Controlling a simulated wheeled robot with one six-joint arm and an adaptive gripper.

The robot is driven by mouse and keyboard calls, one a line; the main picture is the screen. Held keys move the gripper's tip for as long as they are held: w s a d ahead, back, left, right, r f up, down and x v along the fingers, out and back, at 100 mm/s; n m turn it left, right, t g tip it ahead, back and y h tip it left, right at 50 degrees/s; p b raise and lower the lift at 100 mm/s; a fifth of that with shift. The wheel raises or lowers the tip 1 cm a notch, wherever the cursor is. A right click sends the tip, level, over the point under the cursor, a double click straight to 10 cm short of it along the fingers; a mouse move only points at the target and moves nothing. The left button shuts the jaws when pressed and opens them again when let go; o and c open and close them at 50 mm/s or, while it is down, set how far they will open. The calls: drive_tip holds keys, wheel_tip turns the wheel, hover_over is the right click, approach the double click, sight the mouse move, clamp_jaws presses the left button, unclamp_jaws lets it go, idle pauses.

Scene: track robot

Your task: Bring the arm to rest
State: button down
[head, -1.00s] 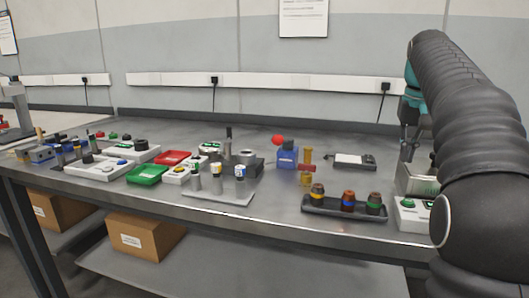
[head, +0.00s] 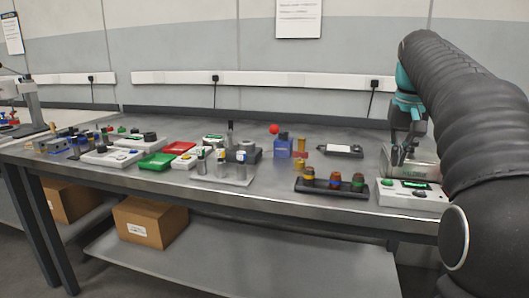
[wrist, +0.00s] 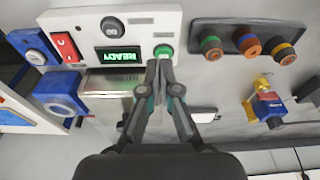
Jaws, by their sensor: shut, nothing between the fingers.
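My arm (head: 470,110) reaches in from the right side of the head view, in a dark ribbed sleeve. My gripper (head: 398,158) hangs pointing down over the right end of the bench, by a metal box and a white control unit (head: 408,193). In the wrist view my gripper (wrist: 159,68) is shut, its fingertips together and empty. The fingertips lie in the picture just below a green button of the white unit (wrist: 148,36), whose lit display reads READY. I cannot tell whether they touch anything.
A black tray with several coloured knobs (head: 331,188) lies left of the unit. The bench front (head: 250,195) has free room.

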drive_tip(key=s+a+f+n+t, duration=0.1)
drive_tip(key=s+a+f, duration=0.35)
drive_tip(key=s, duration=0.25)
drive_tip(key=s+a+f+n+t, duration=0.1)
drive_tip(key=s+a+f, duration=0.2)
drive_tip(key=s+a, duration=0.3)
drive_tip(key=s+a+f+t, duration=0.1)
drive_tip(key=s+a+f, duration=0.2)
drive_tip(key=s+f, duration=1)
drive_tip(key=shift+a+f+n+y, duration=0.2)
drive_tip(key=shift+f+n+y, duration=0.15)
drive_tip(key=shift+f, duration=0.2)
